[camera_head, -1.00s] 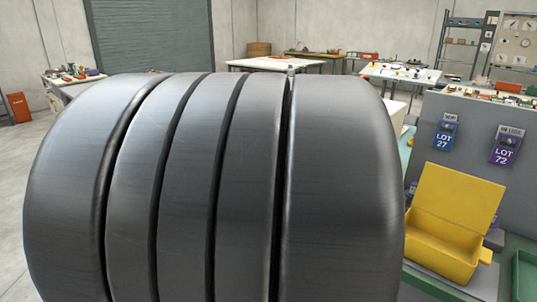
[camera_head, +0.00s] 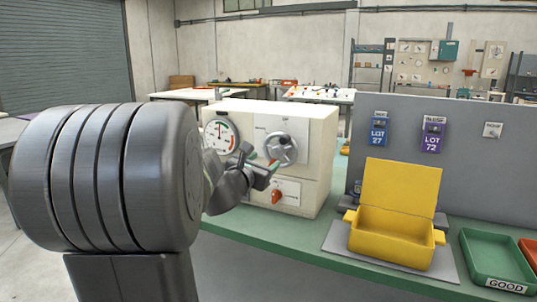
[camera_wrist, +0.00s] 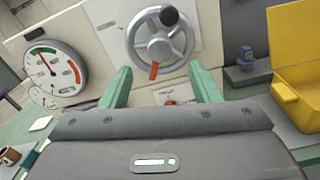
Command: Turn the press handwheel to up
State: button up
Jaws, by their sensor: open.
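The press (camera_head: 312,180) is a cream box on the green bench. Its grey handwheel (camera_head: 281,150) is on the front plate. In the wrist view the handwheel (camera_wrist: 158,48) shows a dark knob at upper right and an orange pointer at the bottom, pointing down. My gripper (camera_wrist: 165,80) is open and empty, its green fingers spread below the wheel, one to each side; I cannot tell whether they touch it. In the head view my gripper (camera_head: 262,172) is at the wheel's lower left and partly covers the press front. Writing around the wheel is unreadable.
A round gauge (camera_head: 220,132) is left of the wheel. A red knob (camera_head: 276,196) is below it. A yellow open box (camera_head: 392,238) and a green tray (camera_head: 497,262) stand to the right. A grey panel (camera_head: 470,165) with lot tags rises behind them.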

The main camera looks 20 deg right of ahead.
aim_at(276, 152)
jog(key=p+x, duration=0.1)
jog(key=x, duration=0.7)
jog(key=c, duration=1)
